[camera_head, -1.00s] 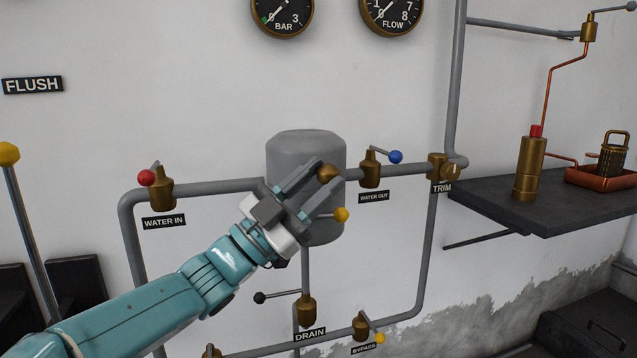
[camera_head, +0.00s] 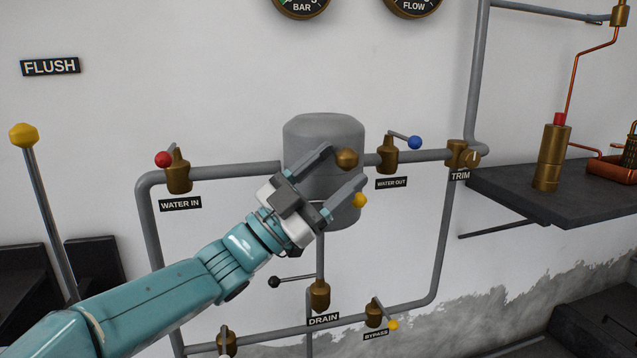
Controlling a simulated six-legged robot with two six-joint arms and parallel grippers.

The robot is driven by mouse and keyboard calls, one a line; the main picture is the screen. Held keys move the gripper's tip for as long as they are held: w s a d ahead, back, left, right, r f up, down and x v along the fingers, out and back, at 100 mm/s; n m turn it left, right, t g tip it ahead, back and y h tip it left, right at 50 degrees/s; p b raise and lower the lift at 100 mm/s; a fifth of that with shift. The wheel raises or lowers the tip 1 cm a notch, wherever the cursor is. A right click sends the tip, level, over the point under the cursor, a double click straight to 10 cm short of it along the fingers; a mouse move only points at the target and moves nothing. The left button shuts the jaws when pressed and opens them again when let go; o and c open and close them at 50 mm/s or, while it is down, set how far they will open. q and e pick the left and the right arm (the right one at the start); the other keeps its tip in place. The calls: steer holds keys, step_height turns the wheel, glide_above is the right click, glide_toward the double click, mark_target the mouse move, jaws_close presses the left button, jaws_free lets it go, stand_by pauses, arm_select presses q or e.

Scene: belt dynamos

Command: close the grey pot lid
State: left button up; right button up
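The grey pot (camera_head: 318,128) is an upright cylinder with a rounded top, set in the pipework on the wall. Its top looks in place, but I cannot make out a separate lid edge. A brass knob (camera_head: 346,159) shows at the pot's front right, and a yellow ball (camera_head: 359,200) sits lower down. My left gripper (camera_head: 347,165) is open in front of the pot, with the knob appearing between its fingertips. I cannot tell whether the fingers touch the knob. The gripper hides the pot's lower left side. My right gripper is not in view.
Brass valves stand close by: the red-balled WATER IN valve (camera_head: 178,170), the blue-balled WATER OUT valve (camera_head: 388,154) and the DRAIN valve (camera_head: 320,294). A yellow-topped lever (camera_head: 50,215) rises at left. A dark shelf (camera_head: 540,205) juts out at right.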

arm_select(q)
steer(key=v, duration=1.6)
steer(key=shift+p, duration=0.35)
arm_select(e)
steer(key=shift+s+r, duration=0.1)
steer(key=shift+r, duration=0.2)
arm_select(q)
steer(key=shift+a+f, duration=0.1)
steer(key=shift+f, duration=0.05)
